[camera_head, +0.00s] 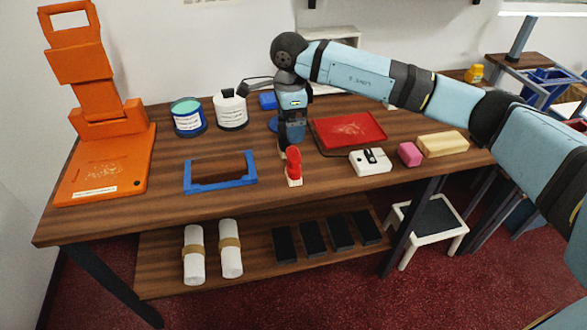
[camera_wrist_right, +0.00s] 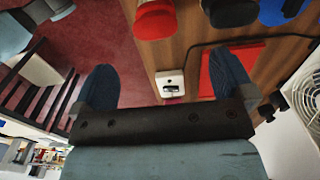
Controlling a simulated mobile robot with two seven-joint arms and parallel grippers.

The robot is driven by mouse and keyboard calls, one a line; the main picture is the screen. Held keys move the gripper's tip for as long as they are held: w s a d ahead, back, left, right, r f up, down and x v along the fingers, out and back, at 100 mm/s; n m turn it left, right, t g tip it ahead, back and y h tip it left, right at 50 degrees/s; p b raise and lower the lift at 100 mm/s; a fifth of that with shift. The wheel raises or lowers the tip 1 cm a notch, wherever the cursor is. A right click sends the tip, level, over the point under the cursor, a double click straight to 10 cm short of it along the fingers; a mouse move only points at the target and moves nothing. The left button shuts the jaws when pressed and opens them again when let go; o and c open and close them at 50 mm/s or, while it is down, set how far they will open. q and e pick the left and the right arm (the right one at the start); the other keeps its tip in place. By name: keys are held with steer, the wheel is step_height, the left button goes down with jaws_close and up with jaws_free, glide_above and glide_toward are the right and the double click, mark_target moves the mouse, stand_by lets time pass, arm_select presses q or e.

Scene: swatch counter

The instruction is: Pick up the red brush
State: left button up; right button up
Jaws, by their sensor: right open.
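The red brush (camera_head: 293,162) stands near the front middle of the wooden table, with a red handle and a pale lower end. My right gripper (camera_head: 289,138) is just behind and above it in the head view, apart from it as far as I can tell. In the right wrist view my right gripper (camera_wrist_right: 163,62) has its two blue fingers wide apart with nothing held between them. What looks like the red brush (camera_wrist_right: 155,20) shows at the top edge of that view, beyond the fingertips and partly cut off. My left gripper is not in view.
A blue frame (camera_head: 220,186) lies left of the brush. A red tray (camera_head: 347,130), a white switch box (camera_head: 371,168), a pink block (camera_head: 410,154) and a tan block (camera_head: 443,144) are to the right. Cans (camera_head: 188,119) and an orange stand (camera_head: 97,90) are behind and left.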

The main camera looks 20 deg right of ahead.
mark_target(294, 152)
step_height(294, 152, down, 6)
steer(key=shift+f, duration=0.15)
steer(key=f, duration=0.3)
steer(key=s+f, duration=0.1)
steer(key=shift+d+f+p, duration=0.25)
steer(key=shift+f+p, duration=0.05)
steer(key=shift+f, duration=0.05)
steer(key=shift+w+f, duration=0.1)
steer(key=shift+f, duration=0.2)
steer(key=c, duration=1)
